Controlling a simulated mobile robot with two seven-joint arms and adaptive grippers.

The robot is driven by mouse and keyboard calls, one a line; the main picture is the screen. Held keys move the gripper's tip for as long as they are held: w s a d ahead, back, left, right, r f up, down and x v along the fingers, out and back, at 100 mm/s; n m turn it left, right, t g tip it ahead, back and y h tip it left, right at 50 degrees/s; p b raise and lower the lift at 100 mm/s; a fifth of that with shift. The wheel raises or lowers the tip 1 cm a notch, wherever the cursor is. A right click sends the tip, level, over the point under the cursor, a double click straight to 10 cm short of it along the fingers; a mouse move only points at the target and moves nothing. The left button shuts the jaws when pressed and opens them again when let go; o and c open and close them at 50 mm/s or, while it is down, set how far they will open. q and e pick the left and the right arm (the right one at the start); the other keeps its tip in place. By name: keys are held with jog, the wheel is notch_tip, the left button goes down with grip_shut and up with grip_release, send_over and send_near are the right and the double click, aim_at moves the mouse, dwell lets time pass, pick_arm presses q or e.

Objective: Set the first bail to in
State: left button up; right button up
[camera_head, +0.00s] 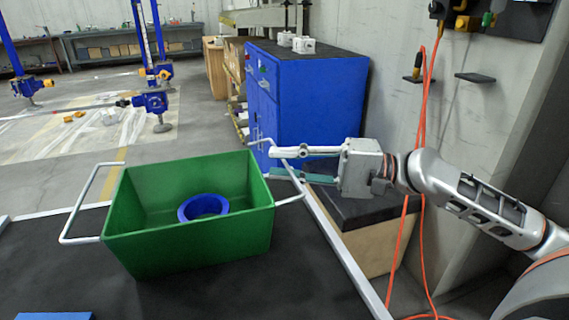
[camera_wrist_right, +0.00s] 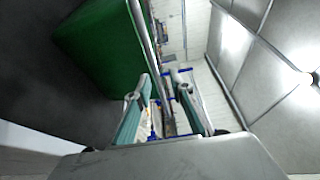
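A green bin (camera_head: 190,243) stands on the dark table, with a wire bail at each end. The left bail (camera_head: 80,207) sticks out from the bin's left end. The right bail (camera_head: 290,170) sticks out on the right side. My right gripper (camera_head: 272,163) is open at the right bail, its white and teal fingers apart. In the right wrist view the bail's bar (camera_wrist_right: 153,50) runs between the two fingers of the gripper (camera_wrist_right: 163,88), beside the green bin wall (camera_wrist_right: 105,50). I cannot tell whether the fingers touch the bar. My left gripper is out of view.
A blue ring (camera_head: 203,206) lies inside the bin. The dark table (camera_head: 290,285) has a light edge rail (camera_head: 345,258) on its right. A blue cabinet (camera_head: 315,100) stands behind. Orange cables (camera_head: 420,150) hang near my right arm. A blue piece (camera_head: 55,316) shows at the front left.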

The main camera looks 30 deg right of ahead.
jog(key=shift+c, duration=0.3)
grip_shut()
